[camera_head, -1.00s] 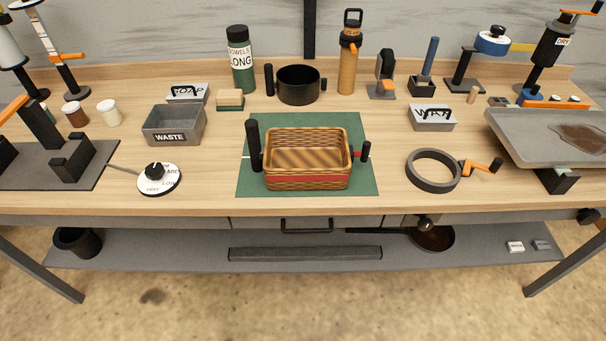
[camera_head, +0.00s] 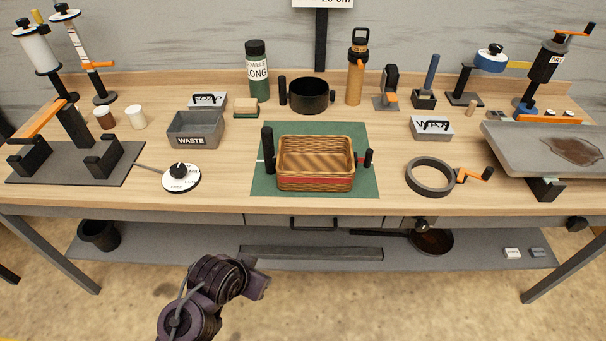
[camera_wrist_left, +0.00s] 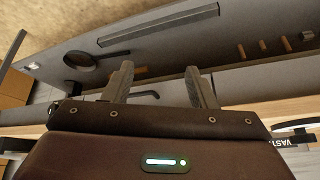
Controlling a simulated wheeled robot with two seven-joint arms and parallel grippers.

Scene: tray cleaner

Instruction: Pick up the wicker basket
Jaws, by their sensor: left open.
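The wicker basket (camera_head: 312,180) stands upright and empty on the green mat (camera_head: 262,186) at the middle of the bench, with a red band low on its front. Black upright posts stand at its left and right sides. My left arm shows at the bottom of the head view, in front of the bench and well short of the basket; its fingers are not clear there. In the left wrist view my left gripper (camera_wrist_left: 160,86) has its two fingers apart with nothing between them. The basket is not visible in that view. My right gripper is not in view.
A grey waste bin (camera_head: 196,130) and a round dial (camera_head: 182,178) are left of the mat. A dark ring (camera_head: 430,177) with an orange crank is right of it. A black pot (camera_head: 308,97) stands behind. The bench's front edge and lower shelf (camera_head: 210,245) lie near my arm.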

